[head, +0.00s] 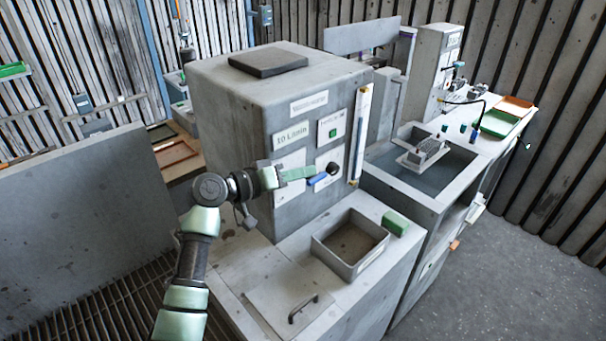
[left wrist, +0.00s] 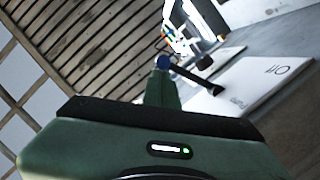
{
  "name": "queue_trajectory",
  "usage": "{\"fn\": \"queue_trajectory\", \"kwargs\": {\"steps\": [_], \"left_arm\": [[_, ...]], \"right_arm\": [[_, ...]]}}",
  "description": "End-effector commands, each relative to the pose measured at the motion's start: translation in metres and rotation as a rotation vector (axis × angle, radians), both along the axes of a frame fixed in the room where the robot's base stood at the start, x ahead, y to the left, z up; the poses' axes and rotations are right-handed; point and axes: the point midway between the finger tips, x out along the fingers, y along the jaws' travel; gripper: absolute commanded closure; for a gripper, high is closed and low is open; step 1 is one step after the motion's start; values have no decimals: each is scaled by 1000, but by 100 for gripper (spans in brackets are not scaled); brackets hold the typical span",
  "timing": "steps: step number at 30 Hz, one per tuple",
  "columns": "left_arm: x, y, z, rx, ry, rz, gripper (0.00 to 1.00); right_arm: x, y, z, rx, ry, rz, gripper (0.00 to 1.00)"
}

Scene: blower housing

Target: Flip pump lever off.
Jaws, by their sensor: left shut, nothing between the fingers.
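The pump lever (head: 318,180) shows blue at the front face of a grey housing, close to a round black knob (head: 332,168). In the left wrist view the lever (left wrist: 195,79) is a dark bar with a blue end, standing out from a white plate marked "Off" (left wrist: 262,82). My left gripper (head: 312,172) is shut and empty, its green fingers pointing right across the plate. Its fingertips (left wrist: 162,72) are at or very near the lever's blue end; I cannot tell whether they touch. My right gripper is not in view.
The grey housing (head: 231,92) bears a "10 L/min" label (head: 291,134). Below it are an open square bin (head: 368,266), a green block (head: 395,223) and a lid with a dark handle (head: 303,309). A sink-like basin (head: 455,178) stands to the right. The floor at right is clear.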

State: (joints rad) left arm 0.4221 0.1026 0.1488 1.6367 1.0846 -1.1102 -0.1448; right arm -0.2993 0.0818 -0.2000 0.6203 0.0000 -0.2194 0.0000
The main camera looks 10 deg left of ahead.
Motion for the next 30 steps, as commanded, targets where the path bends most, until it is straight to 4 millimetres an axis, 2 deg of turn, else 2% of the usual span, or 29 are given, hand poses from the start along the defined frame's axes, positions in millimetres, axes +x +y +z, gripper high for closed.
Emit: {"fn": "queue_trajectory", "kwargs": {"steps": [1,6,15,30], "left_arm": [[-1,-1,-8,26,-13,-3,100],[-5,-6,-19,144,-90,-3,100],[-10,-14,-39,381,-249,-2,100],[-11,-16,-67,707,-467,-2,100]], "right_arm": [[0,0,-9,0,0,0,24],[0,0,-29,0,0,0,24],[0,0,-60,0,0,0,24],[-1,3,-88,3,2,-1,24]]}}
